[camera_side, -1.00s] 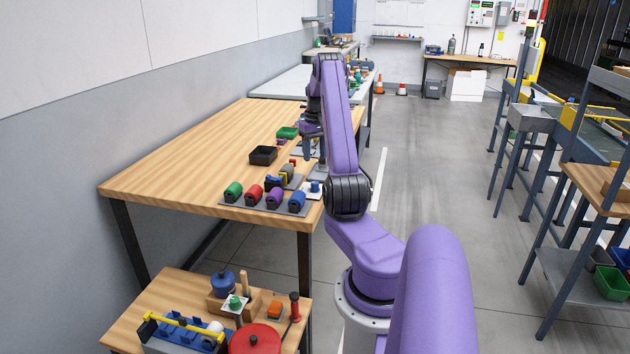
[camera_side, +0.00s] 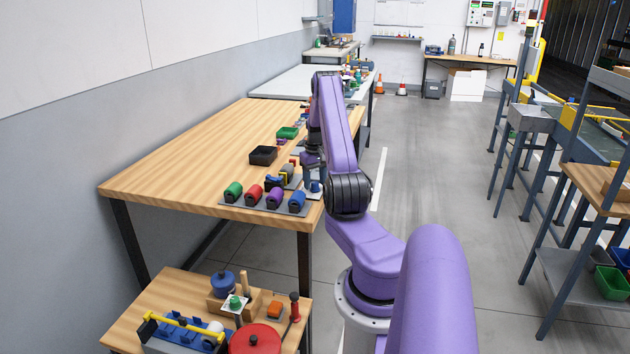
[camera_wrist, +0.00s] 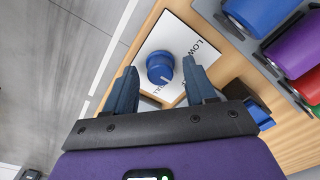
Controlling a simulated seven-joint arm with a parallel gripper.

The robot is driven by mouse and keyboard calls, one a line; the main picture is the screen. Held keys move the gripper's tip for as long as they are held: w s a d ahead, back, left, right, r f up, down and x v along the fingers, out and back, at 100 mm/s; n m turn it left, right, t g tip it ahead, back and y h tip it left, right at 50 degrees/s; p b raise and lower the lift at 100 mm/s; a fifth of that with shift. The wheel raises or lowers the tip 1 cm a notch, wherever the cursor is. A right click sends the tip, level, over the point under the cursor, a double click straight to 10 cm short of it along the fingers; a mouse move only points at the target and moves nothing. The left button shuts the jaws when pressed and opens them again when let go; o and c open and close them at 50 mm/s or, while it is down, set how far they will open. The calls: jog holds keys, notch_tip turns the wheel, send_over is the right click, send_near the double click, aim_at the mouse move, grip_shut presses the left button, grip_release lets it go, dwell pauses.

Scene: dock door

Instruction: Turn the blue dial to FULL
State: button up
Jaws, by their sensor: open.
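The blue dial (camera_wrist: 159,72) stands on a white plate (camera_wrist: 172,32) in the wrist view. LOW is printed on the plate to the right of the dial. Other lettering below the dial is partly covered and too small to read surely. A pale mark shows on the dial's lower edge. My gripper (camera_wrist: 159,64) is open, with one finger on each side of the dial; small gaps seem to show, and I cannot tell whether either finger touches. In the side view my gripper (camera_side: 315,184) is low over the table's right edge and hides most of the dial.
Green (camera_side: 233,190), red (camera_side: 254,193), purple (camera_side: 275,198) and blue (camera_side: 297,201) cylinders stand on a grey plate left of the dial. A black bin (camera_side: 263,155) is farther back. The wooden table's (camera_side: 180,170) left part is clear.

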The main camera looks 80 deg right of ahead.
grip_shut()
jog(key=shift+m, duration=0.3)
jog(key=m, duration=1.1)
jog(key=shift+m, duration=0.3)
dwell(0.4)
grip_release()
